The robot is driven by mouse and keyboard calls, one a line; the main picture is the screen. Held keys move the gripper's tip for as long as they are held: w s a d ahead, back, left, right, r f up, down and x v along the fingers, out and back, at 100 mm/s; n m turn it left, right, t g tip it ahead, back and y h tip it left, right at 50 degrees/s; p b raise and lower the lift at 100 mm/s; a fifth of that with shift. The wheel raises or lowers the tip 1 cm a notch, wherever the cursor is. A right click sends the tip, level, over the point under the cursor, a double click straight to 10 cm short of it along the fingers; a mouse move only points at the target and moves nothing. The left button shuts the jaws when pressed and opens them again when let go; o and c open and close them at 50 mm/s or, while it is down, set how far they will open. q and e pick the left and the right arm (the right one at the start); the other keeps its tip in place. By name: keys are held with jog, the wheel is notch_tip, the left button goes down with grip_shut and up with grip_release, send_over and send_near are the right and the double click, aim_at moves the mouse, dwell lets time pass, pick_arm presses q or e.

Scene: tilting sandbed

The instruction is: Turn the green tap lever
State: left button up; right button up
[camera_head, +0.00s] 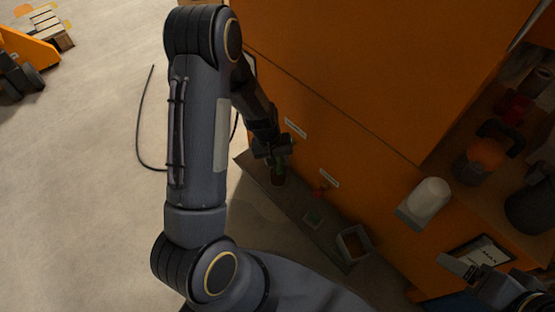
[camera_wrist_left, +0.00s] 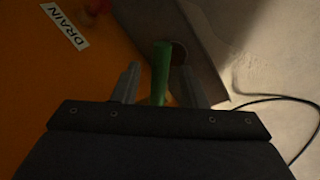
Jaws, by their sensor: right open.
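The green tap lever (camera_wrist_left: 160,75) stands upright in the left wrist view, between the two fingers of my left gripper (camera_wrist_left: 156,84). The fingers are apart, with a gap showing on each side of the lever. My right gripper (camera_head: 474,276) is at the lower right of the head view, open, away from the lever.
The orange cabinet (camera_head: 340,80) carries a DRAIN label (camera_wrist_left: 66,28) beside a red part (camera_wrist_left: 92,7). A dark ledge (camera_head: 300,205) along its foot holds a small open box (camera_head: 353,243). A white cylinder (camera_head: 428,196) and shelf items are at right. Floor at left is open, with a cable.

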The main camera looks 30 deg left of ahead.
pick_arm(q)
notch_tip(320, 180, up, 8)
jog(key=a+p, duration=0.1)
jog(key=p, duration=0.2)
jog(key=shift+s+a+f, duration=0.15)
jog(key=shift+s+f, duration=0.05)
jog(key=shift+s, duration=0.2)
